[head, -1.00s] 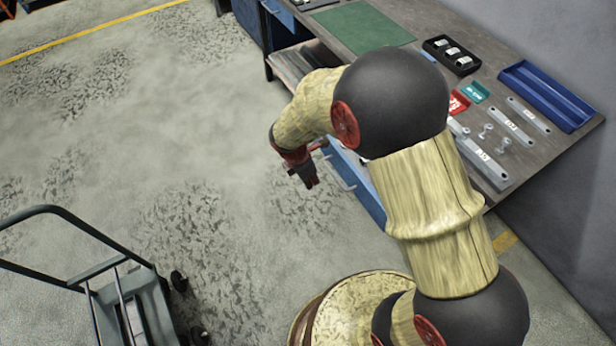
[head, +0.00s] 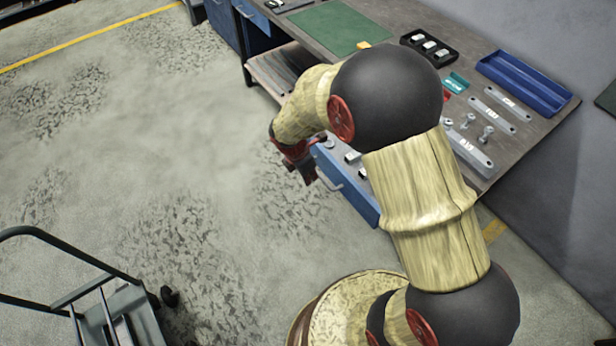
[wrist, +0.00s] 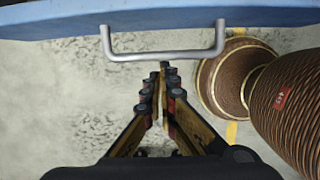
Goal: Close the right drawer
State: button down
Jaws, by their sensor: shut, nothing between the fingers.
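The right drawer (head: 350,190) is blue and stands open under the right end of the workbench. Small parts show inside it, and my arm hides some of its interior. Its bar handle (head: 329,181) is on the front. In the wrist view, the drawer front (wrist: 150,22) crosses the top, with the grey handle (wrist: 165,56) below it. My gripper (head: 309,172) is at the drawer's front, close to the handle. In the wrist view, its fingers (wrist: 163,72) are together and empty, with the tips just below the handle's bar. I cannot tell whether they touch it.
The workbench (head: 400,38) holds a green mat (head: 325,27), a black tray (head: 432,46), a blue tray (head: 525,82), metal brackets (head: 470,150) and bolts. Another blue drawer (head: 252,14) is at the far left. A cart (head: 115,312) stands lower left. Floor left of the drawer is clear.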

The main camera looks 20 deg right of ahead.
jog(key=w+d+p, duration=0.3)
jog(key=d+p, duration=0.1)
jog(key=d, duration=0.5)
jog(key=w+d+p, duration=0.3)
jog(key=d+p, duration=0.2)
jog(key=d, duration=0.4)
jog(key=w+d+p, duration=0.2)
jog(key=d+p, duration=0.2)
jog(key=d, duration=0.5)
jog(key=shift+w, duration=0.4)
jog(key=shift+a, duration=0.1)
